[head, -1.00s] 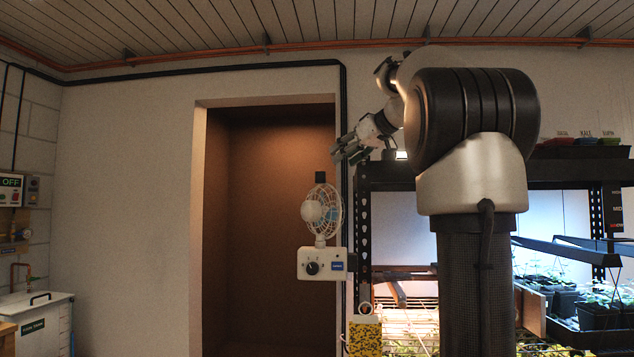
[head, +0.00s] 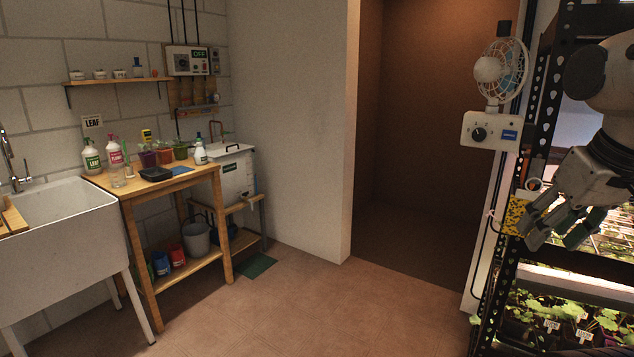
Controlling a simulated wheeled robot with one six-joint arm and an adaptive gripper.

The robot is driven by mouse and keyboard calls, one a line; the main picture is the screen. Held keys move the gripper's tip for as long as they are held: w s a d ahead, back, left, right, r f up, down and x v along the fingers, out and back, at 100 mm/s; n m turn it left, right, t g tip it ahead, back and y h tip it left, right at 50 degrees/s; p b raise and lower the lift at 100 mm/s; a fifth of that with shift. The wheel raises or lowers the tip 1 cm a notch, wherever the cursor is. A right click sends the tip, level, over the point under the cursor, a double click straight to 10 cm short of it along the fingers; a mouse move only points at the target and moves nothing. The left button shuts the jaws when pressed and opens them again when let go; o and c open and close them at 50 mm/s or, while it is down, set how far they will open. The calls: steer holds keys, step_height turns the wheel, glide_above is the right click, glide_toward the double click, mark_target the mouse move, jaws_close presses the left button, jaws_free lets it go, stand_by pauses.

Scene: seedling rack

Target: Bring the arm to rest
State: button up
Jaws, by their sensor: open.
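My gripper (head: 553,226) is at the right of the head view, at the end of my arm. Its fingers point down and to the left, and they are spread apart with nothing seen between them. It is in front of the black seedling rack (head: 507,225), near a yellow speckled card (head: 515,215) by the rack's post. I cannot tell whether it touches either. Much of my arm is cut off by the right edge of the picture.
A white fan (head: 501,70) is beside the rack. Lit seedlings (head: 600,322) stand on a low shelf. A wooden bench (head: 165,186) with bottles and a white sink (head: 65,235) are at left. The tiled floor (head: 300,310) in the middle is clear.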

steer(key=shift+s+d+f, duration=0.1)
steer(key=shift+s+f, duration=0.65)
steer(key=shift+f, duration=0.35)
steer(key=shift+o, duration=0.2)
stand_by(0.8)
